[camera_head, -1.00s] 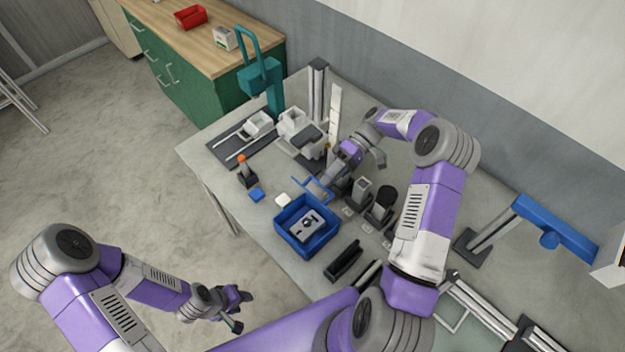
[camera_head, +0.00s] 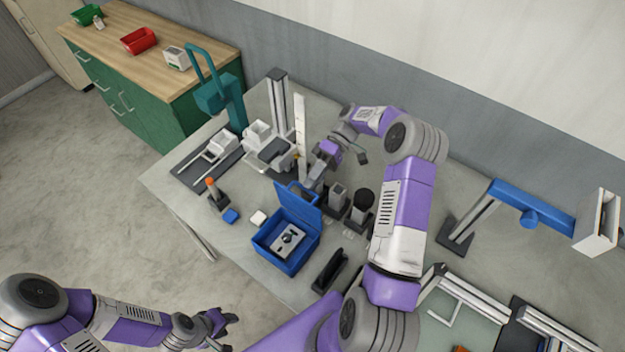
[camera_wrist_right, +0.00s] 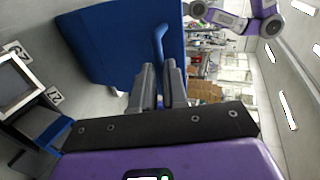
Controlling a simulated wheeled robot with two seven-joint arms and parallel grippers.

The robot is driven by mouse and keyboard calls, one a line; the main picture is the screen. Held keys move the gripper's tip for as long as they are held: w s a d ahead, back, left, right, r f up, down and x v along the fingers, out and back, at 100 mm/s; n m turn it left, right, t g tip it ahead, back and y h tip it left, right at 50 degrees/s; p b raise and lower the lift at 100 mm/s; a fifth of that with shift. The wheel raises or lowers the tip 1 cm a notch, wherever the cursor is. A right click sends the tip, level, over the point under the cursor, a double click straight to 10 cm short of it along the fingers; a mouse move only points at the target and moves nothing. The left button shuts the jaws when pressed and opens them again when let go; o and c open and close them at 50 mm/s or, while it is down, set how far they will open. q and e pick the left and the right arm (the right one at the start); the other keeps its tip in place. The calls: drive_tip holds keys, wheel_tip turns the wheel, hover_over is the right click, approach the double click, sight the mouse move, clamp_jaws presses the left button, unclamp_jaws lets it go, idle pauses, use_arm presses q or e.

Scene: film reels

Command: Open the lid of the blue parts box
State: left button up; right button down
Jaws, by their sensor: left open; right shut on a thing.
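The blue parts box (camera_head: 263,248) stands on the grey table with a grey part inside. Its lid (camera_head: 296,207) is raised, standing up at the box's far side; it fills the upper left of the right wrist view (camera_wrist_right: 105,45). A blue handle (camera_wrist_right: 160,42) sticks out from the lid. My right gripper (camera_head: 312,186) is beside the lid, shut on the handle; its fingers (camera_wrist_right: 158,84) meet around the handle's lower end in the wrist view. My left gripper (camera_head: 228,320) is open and empty, off the table's near left edge.
Dark holders (camera_head: 358,213) stand right of the lid. A teal press (camera_head: 222,100) stands at the back left.

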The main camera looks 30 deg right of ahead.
drive_tip(key=shift+s+d+f, duration=0.1)
drive_tip(key=shift+s+f, duration=0.05)
drive_tip(key=shift+f, duration=0.4)
drive_tip(key=shift+s+d+f, duration=0.1)
drive_tip(key=shift+f, duration=0.4)
drive_tip(key=c, duration=1.5)
unclamp_jaws()
drive_tip(key=o, duration=0.3)
drive_tip(key=shift+w, duration=0.25)
drive_tip(key=shift+d+r, duration=0.1)
drive_tip(key=shift+r, duration=0.15)
drive_tip(key=shift+v, duration=3.65)
drive_tip(key=shift+f, duration=0.1)
